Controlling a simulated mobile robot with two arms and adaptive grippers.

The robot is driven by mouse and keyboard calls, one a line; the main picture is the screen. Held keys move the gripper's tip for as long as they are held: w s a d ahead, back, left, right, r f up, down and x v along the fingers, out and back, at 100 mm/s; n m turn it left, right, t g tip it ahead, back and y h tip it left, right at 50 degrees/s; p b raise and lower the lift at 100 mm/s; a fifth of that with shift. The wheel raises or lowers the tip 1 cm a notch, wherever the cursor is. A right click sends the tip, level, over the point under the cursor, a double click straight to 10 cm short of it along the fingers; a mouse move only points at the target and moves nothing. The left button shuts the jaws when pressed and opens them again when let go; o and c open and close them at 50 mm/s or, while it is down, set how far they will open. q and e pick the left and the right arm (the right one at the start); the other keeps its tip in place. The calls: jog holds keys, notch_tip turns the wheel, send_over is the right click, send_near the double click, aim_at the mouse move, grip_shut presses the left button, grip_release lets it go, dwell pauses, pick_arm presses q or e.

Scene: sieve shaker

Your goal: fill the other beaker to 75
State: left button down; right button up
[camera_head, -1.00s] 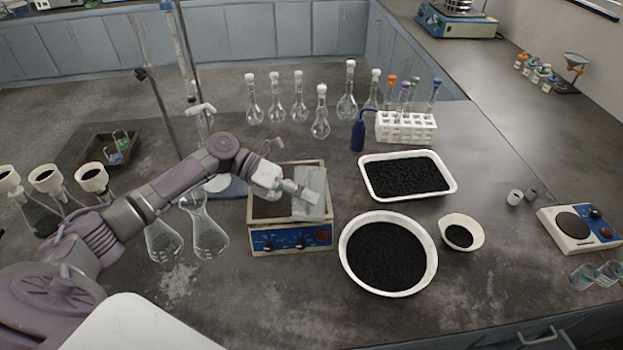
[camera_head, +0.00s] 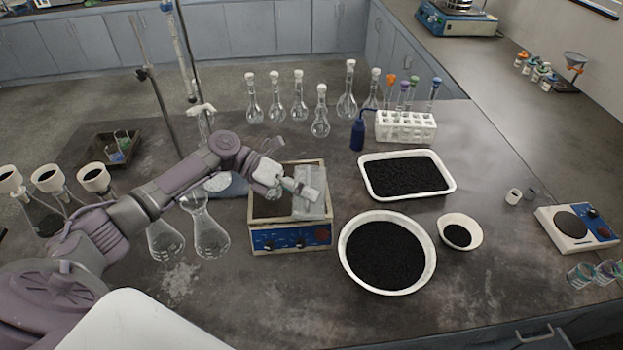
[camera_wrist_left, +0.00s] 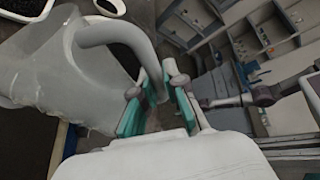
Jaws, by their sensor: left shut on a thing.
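My left gripper (camera_head: 285,186) is over the box with the blue front panel. It is shut on the handle of a translucent jug (camera_head: 308,207). In the left wrist view the curved handle of the jug (camera_wrist_left: 60,70) runs between the green finger pads of the left gripper (camera_wrist_left: 157,98). The jug's contents cannot be made out. Two small glass beakers (camera_head: 580,273) (camera_head: 608,271) with coloured markings stand at the right edge. Two more small glasses (camera_head: 122,139) (camera_head: 113,154) are in a dark tray at the left. My right gripper is not in view.
The box (camera_head: 290,239) stands mid-bench. Right of it are a white bowl (camera_head: 346,268) and a white tray (camera_head: 450,188) of black grains, and a small bowl (camera_head: 476,232). Flasks (camera_head: 320,122) and a tube rack (camera_head: 406,127) stand behind. A hotplate (camera_head: 577,229) is right. The front middle is clear.

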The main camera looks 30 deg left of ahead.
pick_arm(q)
jog(key=shift+w+a+r+n+g+h+p, duration=0.15)
jog(key=shift+w+r+n+g+p, duration=0.2)
jog(key=shift+p, duration=0.3)
jog(key=shift+w+a+r+n+g+h+p, duration=0.1)
jog(key=shift+r+n+h+p, duration=0.05)
jog(key=shift+r+p, duration=0.4)
dwell(3.6)
